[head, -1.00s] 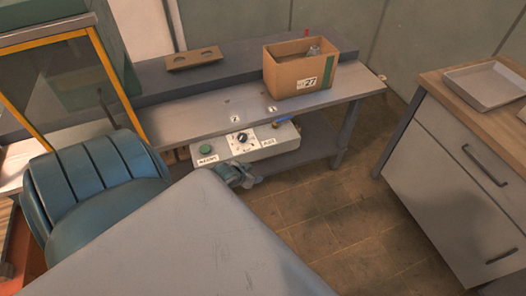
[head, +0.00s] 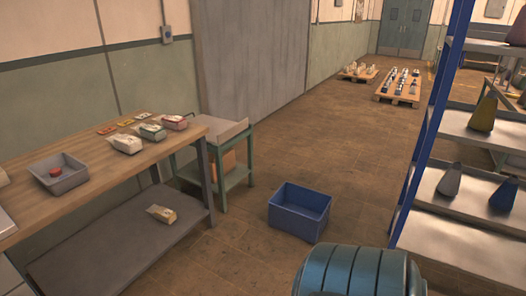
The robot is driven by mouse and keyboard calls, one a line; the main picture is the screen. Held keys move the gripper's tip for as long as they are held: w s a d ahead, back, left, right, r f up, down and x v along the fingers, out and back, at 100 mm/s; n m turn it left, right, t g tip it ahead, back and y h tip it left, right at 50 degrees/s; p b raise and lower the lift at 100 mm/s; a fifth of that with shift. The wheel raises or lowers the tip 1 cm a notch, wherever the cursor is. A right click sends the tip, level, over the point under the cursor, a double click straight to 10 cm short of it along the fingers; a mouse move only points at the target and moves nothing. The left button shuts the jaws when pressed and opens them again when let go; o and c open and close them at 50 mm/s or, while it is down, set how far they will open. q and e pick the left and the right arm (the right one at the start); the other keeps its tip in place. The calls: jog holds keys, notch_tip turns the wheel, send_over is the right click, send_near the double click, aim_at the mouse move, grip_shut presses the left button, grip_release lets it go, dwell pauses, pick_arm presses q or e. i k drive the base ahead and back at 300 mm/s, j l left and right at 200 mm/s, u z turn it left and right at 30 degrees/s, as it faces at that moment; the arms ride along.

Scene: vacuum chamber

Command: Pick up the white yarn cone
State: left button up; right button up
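I cannot make out a white yarn cone for certain. Cones stand on the shelf rack at the right: an olive-yellow cone (head: 482,114) on an upper shelf, and a dark grey cone (head: 450,181) and another dark cone (head: 503,194) on the shelf below. Far back, small pale and dark items stand on two low pallets, a left pallet (head: 348,77) and a right pallet (head: 383,94); they are too small to identify. Neither of my grippers is in view.
A blue crate (head: 300,212) stands on the floor in the middle. At the left, a wooden-topped workbench (head: 105,172) holds a grey tray (head: 45,182) and several bags; a small green cart (head: 236,178) stands behind it. Open floor leads to the far doors (head: 402,26).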

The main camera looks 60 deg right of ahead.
aim_at(449, 184)
jog(key=z, duration=0.45)
jog(key=j+z, duration=0.15)
jog(key=z, duration=0.25)
jog(key=j+z, duration=0.1)
jog(key=z, duration=0.35)
jog(key=j+z, duration=0.1)
jog(key=z, duration=0.3)
jog(key=j+z, duration=0.1)
jog(key=z, duration=0.35)
